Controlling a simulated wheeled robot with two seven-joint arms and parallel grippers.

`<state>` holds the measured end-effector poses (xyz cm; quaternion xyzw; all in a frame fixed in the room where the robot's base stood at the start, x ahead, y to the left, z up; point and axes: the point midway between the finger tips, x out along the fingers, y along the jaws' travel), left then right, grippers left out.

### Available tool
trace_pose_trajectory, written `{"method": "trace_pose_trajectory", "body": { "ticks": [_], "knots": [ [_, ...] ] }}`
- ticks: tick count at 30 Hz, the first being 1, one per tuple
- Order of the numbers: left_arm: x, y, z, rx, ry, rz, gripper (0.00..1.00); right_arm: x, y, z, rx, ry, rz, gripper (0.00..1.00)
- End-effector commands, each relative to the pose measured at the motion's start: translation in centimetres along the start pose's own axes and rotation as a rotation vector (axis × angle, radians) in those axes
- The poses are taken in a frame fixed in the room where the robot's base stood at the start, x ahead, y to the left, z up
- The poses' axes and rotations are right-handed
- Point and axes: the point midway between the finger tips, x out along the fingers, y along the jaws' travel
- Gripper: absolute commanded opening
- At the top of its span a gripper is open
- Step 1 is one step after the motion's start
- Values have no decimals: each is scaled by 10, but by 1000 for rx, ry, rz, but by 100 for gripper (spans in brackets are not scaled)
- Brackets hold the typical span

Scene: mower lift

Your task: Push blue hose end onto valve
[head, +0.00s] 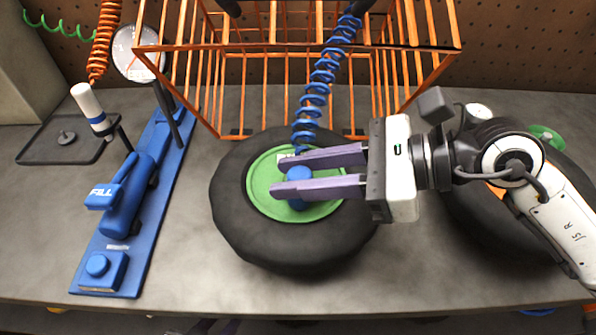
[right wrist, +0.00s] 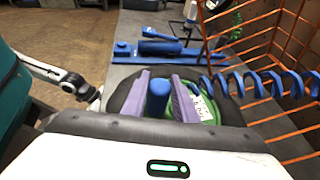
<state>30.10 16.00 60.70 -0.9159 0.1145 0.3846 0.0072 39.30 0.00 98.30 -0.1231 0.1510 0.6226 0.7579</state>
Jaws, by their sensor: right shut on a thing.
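My right gripper (head: 323,173) comes in from the right over the green hub (head: 260,190) of a black tyre (head: 235,215) lying flat on the bench. Its purple fingers are shut on the blue hose end (head: 298,188), which also shows as a blue cylinder between them in the right wrist view (right wrist: 158,98). The coiled blue hose (head: 318,88) runs from the top of the head view down to the fingers. The valve is hidden, so I cannot tell whether the hose end touches it. Small purple shapes at the bottom edge may be my left gripper (head: 215,326), mostly hidden.
An orange wire cage (head: 290,47) stands behind the tyre. A blue inflator stand (head: 128,200) with a gauge (head: 137,52) is at the left. A second tyre (head: 475,215) lies at the right, partly behind my arm. The front bench strip is clear.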

Motion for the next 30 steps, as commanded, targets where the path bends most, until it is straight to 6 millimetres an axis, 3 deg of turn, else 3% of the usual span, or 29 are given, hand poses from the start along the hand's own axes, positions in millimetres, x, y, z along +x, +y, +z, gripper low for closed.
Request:
{"method": "trace_pose_trajectory", "body": {
  "ticks": [30],
  "knots": [
    [8, 0, 9, 0, -2, 2, 30, 3, 0, -7, 0, -1, 0, 0]
  ]
}}
